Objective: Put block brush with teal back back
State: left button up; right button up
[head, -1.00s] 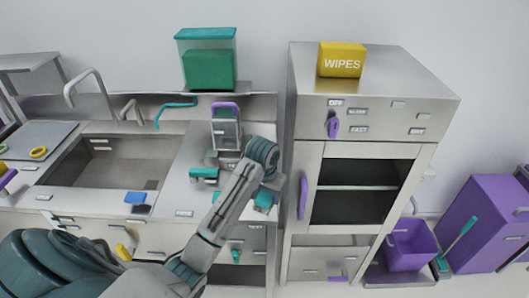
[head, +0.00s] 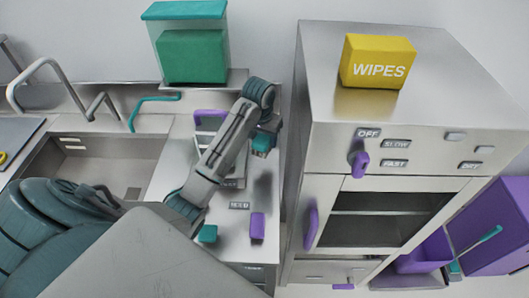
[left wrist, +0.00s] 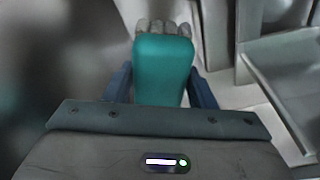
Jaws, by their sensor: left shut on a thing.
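The block brush with the teal back (left wrist: 162,68) is between the fingers of my left gripper (left wrist: 162,88) in the left wrist view. Its pale bristles show beyond the teal back. In the head view, my left gripper (head: 264,137) is over the back right of the counter, close to the side of the steel cabinet. The teal of the brush (head: 261,144) shows there, partly hidden by the gripper. My right gripper is not in view.
A teal block (head: 207,233) and a purple block (head: 257,227) stand on the counter (head: 262,187) near a label. The steel cabinet (head: 335,110) rises on the right with a yellow wipes box (head: 378,62) on top. A teal-lidded container (head: 190,50) stands behind; the sink (head: 95,165) is left.

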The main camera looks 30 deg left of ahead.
pick_arm(q)
jog(key=f, duration=0.1)
jog(key=s+f+p, duration=0.1)
jog(key=f, duration=0.1)
jog(key=d+f+p, duration=0.1)
jog(key=shift+s+f, duration=0.15)
jog(key=f, duration=0.1)
jog(key=f+p, duration=0.1)
jog(key=f, duration=0.2)
jog(key=shift+w+a+f, duration=0.2)
jog(key=shift+w+a, duration=0.05)
jog(key=shift+w, duration=0.05)
jog(key=shift+f, duration=0.15)
jog(key=shift+s, duration=0.1)
jog(key=o, duration=0.7)
jog(key=shift+f, duration=0.1)
jog(key=shift+c, duration=0.2)
jog(key=shift+o, duration=0.3)
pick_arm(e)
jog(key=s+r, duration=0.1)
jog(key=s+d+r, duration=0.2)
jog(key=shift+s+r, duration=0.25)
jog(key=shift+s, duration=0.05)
pick_arm(q)
jog(key=shift+d, duration=0.1)
